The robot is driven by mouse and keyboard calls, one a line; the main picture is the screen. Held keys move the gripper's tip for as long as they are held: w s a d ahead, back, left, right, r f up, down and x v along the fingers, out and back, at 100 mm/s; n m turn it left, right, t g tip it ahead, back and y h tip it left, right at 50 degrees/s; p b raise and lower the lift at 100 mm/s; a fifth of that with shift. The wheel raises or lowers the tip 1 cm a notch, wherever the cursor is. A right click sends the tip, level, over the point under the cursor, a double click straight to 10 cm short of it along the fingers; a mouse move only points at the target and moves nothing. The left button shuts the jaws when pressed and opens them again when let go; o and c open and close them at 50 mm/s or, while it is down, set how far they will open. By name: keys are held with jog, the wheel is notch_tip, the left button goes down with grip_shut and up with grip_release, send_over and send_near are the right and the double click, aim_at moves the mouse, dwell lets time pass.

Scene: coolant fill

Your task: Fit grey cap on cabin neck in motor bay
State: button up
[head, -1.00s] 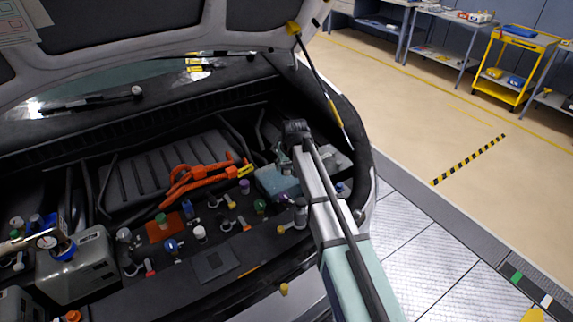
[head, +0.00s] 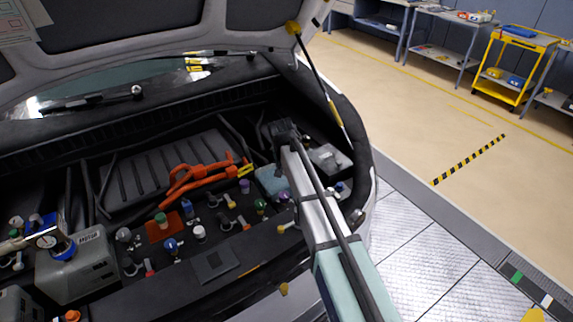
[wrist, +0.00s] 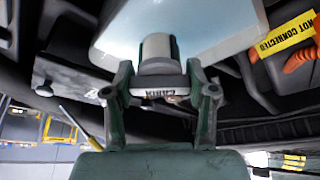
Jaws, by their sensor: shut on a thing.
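My gripper (wrist: 157,70) is shut on a grey cylindrical cap (wrist: 157,49), with one finger on each side of it. In the wrist view the cap lies against a pale blue tank (wrist: 215,25); I cannot tell whether it is seated on a neck. A small label that seems to read "CABIN" (wrist: 160,94) shows between the fingers. In the head view the pale blue tank (head: 271,180) sits at the right of the motor bay, partly behind my arm. The fingertips and cap are hidden there.
Orange cables (head: 195,178) lie left of the tank, with a yellow "NOT CONNECTED" tag (wrist: 285,35) on them. Several coloured caps stand along the bay's front, including a purple one (head: 244,186). The raised hood (head: 140,35) hangs overhead; its strut (head: 322,85) stands on the right.

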jog(key=shift+f+m, duration=0.1)
jog(key=shift+m, duration=0.4)
jog(key=shift+h, duration=0.3)
jog(key=o, duration=1.1)
